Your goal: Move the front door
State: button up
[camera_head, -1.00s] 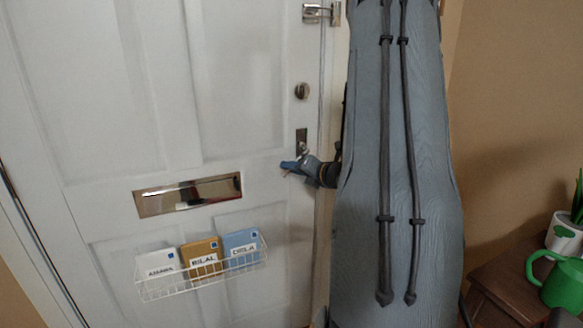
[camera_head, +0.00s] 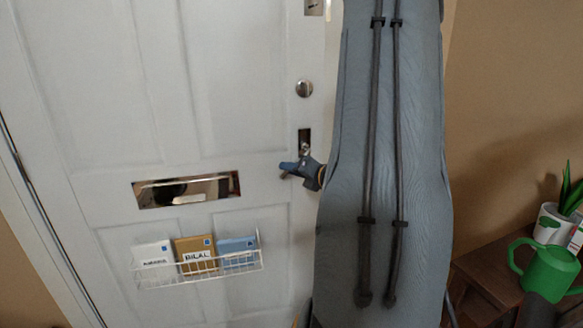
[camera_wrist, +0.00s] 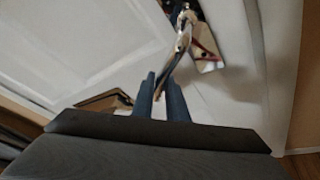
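The white front door (camera_head: 240,80) fills the left and middle of the head view. Its metal lever handle (camera_head: 305,147) sits near the right edge, below a round lock (camera_head: 304,88). My gripper (camera_head: 287,169) is at the handle, with its blue fingers pointing left. In the wrist view, the lever (camera_wrist: 182,38) runs down between the two close fingers of my gripper (camera_wrist: 160,82), which appear shut on it. The lever's tip is partly hidden by the fingers. I see no clear gap at the door's right edge.
A mail slot (camera_head: 186,190) and a wire basket (camera_head: 197,272) with labelled boxes are on the door. A metal latch (camera_head: 314,6) is at the top. My arm blocks much of the right side. A wooden table (camera_head: 482,278) with a green watering can (camera_head: 549,270) stands at right.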

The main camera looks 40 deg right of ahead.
jog(key=o, duration=0.4)
jog(key=shift+d, duration=0.1)
jog(key=shift+s+d, duration=0.15)
jog(key=shift+s, duration=0.1)
jog(key=shift+s, duration=0.2)
jog(key=b+v, duration=0.1)
jog(key=v, duration=0.6)
jog(key=shift+s, duration=0.2)
jog(key=shift+r, duration=0.15)
